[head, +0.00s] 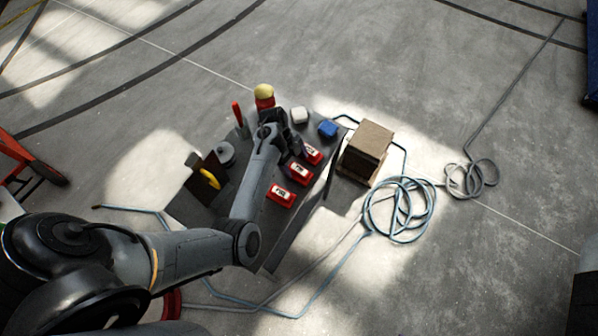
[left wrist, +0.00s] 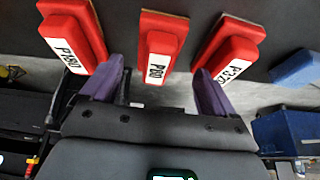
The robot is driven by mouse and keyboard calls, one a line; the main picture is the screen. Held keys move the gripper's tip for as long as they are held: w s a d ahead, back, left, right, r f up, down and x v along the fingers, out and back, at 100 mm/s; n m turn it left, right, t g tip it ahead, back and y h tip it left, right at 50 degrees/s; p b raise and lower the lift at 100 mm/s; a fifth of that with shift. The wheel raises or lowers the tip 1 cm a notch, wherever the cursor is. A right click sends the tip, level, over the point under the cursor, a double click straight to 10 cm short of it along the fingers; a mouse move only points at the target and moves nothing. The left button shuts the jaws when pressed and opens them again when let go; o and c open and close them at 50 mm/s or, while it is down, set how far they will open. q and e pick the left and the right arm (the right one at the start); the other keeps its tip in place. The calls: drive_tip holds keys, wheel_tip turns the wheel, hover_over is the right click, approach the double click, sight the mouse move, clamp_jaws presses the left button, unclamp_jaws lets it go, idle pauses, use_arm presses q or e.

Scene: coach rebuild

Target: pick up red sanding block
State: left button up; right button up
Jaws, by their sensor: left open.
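Three red sanding blocks with white labels lie in a row on a dark table (head: 285,238). In the head view they are the near block (head: 281,195), the middle block (head: 299,173) and the far block (head: 312,154). In the left wrist view, the left block (left wrist: 72,38) reads P180, the middle block (left wrist: 160,48) reads P60, and the right block (left wrist: 228,48) appears to start with P3. My left gripper (left wrist: 160,85) is open and empty, its purple fingers either side of the P60 block's near end. Contact cannot be told. My right gripper is not in view.
Also on the table are a blue item (head: 327,129), a white item (head: 299,115), a yellow-topped red item (head: 264,95), a red-handled tool (head: 238,113) and a yellow-handled tool (head: 208,178). A cardboard box (head: 368,145) and coiled hoses (head: 400,210) are to the right.

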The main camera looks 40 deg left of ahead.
sight(298, 169)
use_arm(q)
drive_tip(key=shift+x, duration=2.3)
drive_tip(key=shift+s+d+r, duration=0.1)
drive_tip(key=shift+s+d, duration=0.05)
drive_tip(key=shift+d, duration=0.05)
drive_tip(key=c, duration=1.2)
